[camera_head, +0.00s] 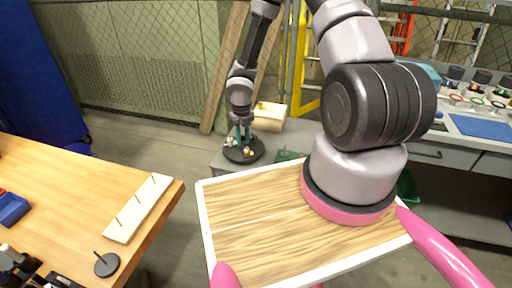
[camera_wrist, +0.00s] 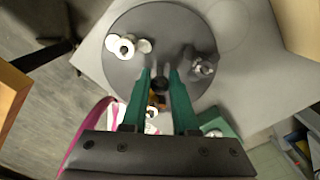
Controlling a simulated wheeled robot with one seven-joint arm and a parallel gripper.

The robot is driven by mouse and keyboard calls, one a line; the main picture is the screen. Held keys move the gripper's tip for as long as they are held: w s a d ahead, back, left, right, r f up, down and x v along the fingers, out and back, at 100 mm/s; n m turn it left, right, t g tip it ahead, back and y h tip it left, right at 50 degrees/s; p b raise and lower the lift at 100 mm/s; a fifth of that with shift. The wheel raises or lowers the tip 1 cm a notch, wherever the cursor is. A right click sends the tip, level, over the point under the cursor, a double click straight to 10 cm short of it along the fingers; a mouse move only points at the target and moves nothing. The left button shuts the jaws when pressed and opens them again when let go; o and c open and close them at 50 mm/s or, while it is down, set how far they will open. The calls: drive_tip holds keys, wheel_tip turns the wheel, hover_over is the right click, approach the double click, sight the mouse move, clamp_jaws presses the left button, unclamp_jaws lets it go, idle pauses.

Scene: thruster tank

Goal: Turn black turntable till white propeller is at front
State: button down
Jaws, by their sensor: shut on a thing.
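The black turntable (camera_head: 243,158) is a round disc on a grey bench; it fills the upper middle of the wrist view (camera_wrist: 150,18). The white propeller (camera_wrist: 127,46) lies on its left part, and also shows at the disc's left in the head view (camera_head: 229,143). A grey metal propeller (camera_wrist: 201,66) sits on the right part. A brass-coloured one (camera_wrist: 155,101) is at the near side, partly hidden by my fingers; it shows front right in the head view (camera_head: 248,152). My gripper (camera_wrist: 160,84), with green fingers, is shut on a dark knob (camera_wrist: 160,83) near the disc's middle.
A cream box (camera_head: 269,123) stands behind the turntable to the right. A wooden table (camera_head: 60,185) with a white pegged board (camera_head: 138,208) is at left. A long workbench (camera_head: 470,137) with coloured rings and a blue mat is at right. Open floor lies between.

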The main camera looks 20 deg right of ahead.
drive_tip(key=shift+n, duration=0.4)
drive_tip(key=shift+n, duration=1.7)
drive_tip(key=shift+n, duration=1.7)
